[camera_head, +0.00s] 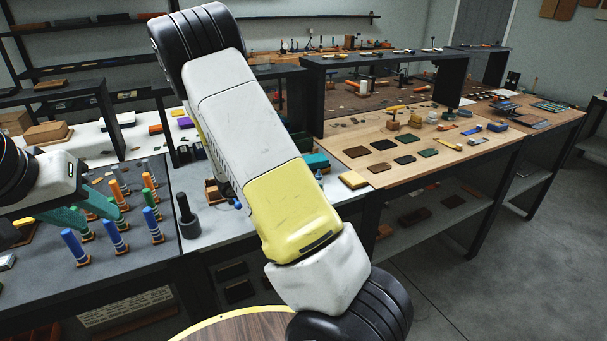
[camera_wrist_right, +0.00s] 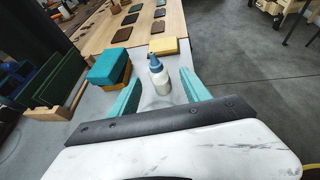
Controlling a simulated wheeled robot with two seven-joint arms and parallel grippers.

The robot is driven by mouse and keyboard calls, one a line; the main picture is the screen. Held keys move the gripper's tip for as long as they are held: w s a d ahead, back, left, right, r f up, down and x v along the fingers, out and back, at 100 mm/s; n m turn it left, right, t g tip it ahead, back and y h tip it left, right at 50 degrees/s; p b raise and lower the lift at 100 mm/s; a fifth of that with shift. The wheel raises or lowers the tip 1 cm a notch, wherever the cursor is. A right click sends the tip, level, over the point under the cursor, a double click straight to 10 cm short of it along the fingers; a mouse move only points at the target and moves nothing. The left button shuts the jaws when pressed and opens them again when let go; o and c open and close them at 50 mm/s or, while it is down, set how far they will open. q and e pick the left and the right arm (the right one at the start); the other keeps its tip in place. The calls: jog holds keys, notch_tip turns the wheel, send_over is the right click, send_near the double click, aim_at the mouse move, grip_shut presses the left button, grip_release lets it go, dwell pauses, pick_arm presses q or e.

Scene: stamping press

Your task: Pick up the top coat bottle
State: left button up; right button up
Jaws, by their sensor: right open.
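The top coat bottle (camera_wrist_right: 159,78), a pale bottle with a blue cap and nozzle, stands upright on the grey worktop in the right wrist view. My right gripper (camera_wrist_right: 156,95) is open, its teal fingers on either side of the bottle's line, with clear gaps to it. In the head view my right arm crosses the middle and hides most of that spot; a small blue tip (camera_head: 318,174) shows beside it. My left gripper (camera_head: 106,222) is at the far left over the dark bench, its green fingers apart among upright coloured-handled tools.
A teal box (camera_wrist_right: 109,66) on an orange one stands left of the bottle. A yellow block (camera_wrist_right: 164,46) lies just beyond it. Green panels in a wooden rack (camera_wrist_right: 42,110) stand further left. Dark swatches (camera_head: 383,145) lie on the wooden table.

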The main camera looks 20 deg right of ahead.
jog(key=shift+w+d+f, duration=0.2)
jog(key=shift+w+d, duration=0.05)
jog(key=shift+d, duration=0.05)
jog(key=x, duration=0.7)
jog(key=shift+d+r, duration=0.15)
jog(key=shift+d, duration=0.05)
grip_shut()
